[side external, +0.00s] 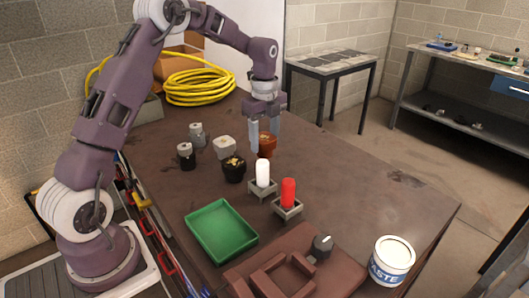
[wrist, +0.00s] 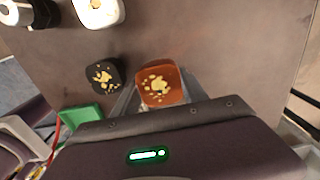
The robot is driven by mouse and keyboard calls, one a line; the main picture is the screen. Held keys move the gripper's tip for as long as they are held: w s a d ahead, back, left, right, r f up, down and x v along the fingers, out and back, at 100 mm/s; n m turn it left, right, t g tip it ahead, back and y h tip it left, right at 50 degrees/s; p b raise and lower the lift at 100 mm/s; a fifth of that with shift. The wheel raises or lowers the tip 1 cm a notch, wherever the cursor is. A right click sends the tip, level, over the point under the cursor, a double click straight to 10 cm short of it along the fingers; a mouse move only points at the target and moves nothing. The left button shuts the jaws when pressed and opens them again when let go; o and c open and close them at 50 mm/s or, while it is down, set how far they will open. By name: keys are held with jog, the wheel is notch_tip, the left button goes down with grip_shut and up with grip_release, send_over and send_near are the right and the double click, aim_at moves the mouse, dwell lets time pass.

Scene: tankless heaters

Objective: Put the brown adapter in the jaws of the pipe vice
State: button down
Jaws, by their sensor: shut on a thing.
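The brown adapter (side external: 267,149) is a short orange-brown piece with yellowish flecks on its top. In the wrist view the brown adapter (wrist: 160,84) sits between the fingers. My gripper (side external: 264,142) points down and is shut on it, one finger on each side. The adapter is at or just above the table; I cannot tell which. The pipe vice (side external: 318,274) appears to be the reddish-brown block with raised jaws at the table's front edge. A dark grey knob (side external: 322,246) stands at its back. The space between its jaws looks empty.
A black flecked piece (side external: 233,169) stands left of the adapter, with grey and black fittings beyond. White (side external: 263,173) and red (side external: 288,193) cylinders in small holders stand between adapter and vice. A green tray (side external: 221,231) and paste tub (side external: 391,261) flank the vice. The table's right side is clear.

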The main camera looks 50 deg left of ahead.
aim_at(265, 137)
notch_tip(265, 137, up, 5)
jog(key=shift+d+r, duration=0.1)
jog(key=shift+r, duration=0.1)
jog(key=shift+d+r, duration=0.1)
jog(key=shift+d, duration=0.25)
jog(key=s+d+r+m, duration=0.1)
jog(key=s+d+m, duration=0.5)
jog(key=d, duration=0.6)
jog(key=s+d+r+m, duration=0.2)
jog(key=s+d+m, duration=0.35)
jog(key=d, duration=0.75)
jog(key=s+d+f+m, duration=0.1)
jog(key=s+d+m, duration=0.55)
jog(key=s, duration=0.25)
jog(key=f, duration=0.8)
jog(key=shift+w+a+f, duration=0.2)
jog(key=shift+a+f, duration=0.15)
jog(key=shift+f, duration=0.05)
